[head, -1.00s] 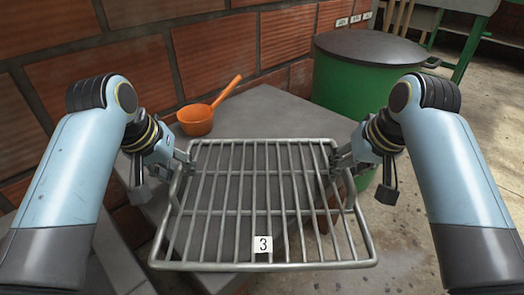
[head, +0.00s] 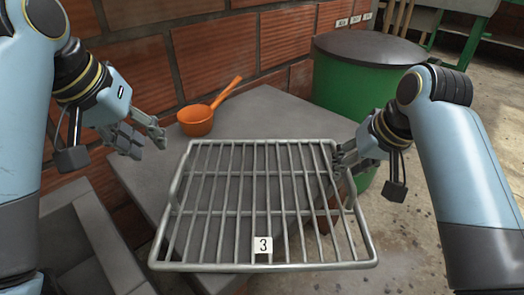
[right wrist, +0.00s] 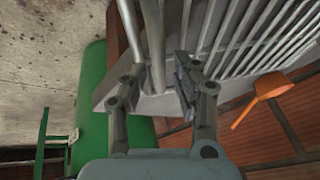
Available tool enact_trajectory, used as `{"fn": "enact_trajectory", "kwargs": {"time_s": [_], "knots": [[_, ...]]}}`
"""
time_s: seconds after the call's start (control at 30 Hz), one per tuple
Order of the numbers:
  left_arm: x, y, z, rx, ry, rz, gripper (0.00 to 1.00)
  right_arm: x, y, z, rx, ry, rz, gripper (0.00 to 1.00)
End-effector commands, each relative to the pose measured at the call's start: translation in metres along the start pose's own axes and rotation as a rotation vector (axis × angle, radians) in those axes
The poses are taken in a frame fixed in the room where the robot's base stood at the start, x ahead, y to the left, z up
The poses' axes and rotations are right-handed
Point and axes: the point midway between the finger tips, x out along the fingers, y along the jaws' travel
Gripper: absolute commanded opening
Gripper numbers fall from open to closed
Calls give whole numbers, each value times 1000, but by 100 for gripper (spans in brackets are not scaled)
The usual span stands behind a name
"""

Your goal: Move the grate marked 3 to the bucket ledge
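The metal grate with the white label 3 (head: 263,245) lies over the grey ledge (head: 262,108) in the head view. Its near end reaches out past the ledge's front edge. My left gripper (head: 148,144) is open and empty, up and left of the grate, clear of it. My right gripper (head: 340,165) is at the grate's right side rail. In the right wrist view its fingers (right wrist: 160,68) stand apart, with a grate bar (right wrist: 153,40) showing between them; contact is hard to judge.
An orange dipper (head: 197,121) lies at the back left of the ledge, by the brick wall (head: 105,68). A green barrel with a dark lid (head: 365,48) stands behind at right. A grey stone trough (head: 105,235) is at lower left. Concrete floor is open at right.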

Motion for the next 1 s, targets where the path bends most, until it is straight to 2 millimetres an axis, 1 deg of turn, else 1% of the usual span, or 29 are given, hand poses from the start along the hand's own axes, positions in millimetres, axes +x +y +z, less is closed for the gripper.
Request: {"fn": "enact_trajectory", "kwargs": {"time_s": [0.03,0.2,0.3,0.43,0.6,1.0], "knots": [[0,0,0,0,0,0,29,-10,0,0,0,4,0,30],[0,0,0,0,1,0,29,-50,0,-1,0,5,0,30],[0,0,0,0,1,0,29,-70,0,-1,-1,4,1,30],[0,0,0,0,1,0,29,-90,0,-1,-1,4,1,30],[0,0,0,0,1,0,29,-102,0,0,0,0,0,30],[0,0,0,0,1,0,29,-102,0,0,0,-1,0,30]]}}
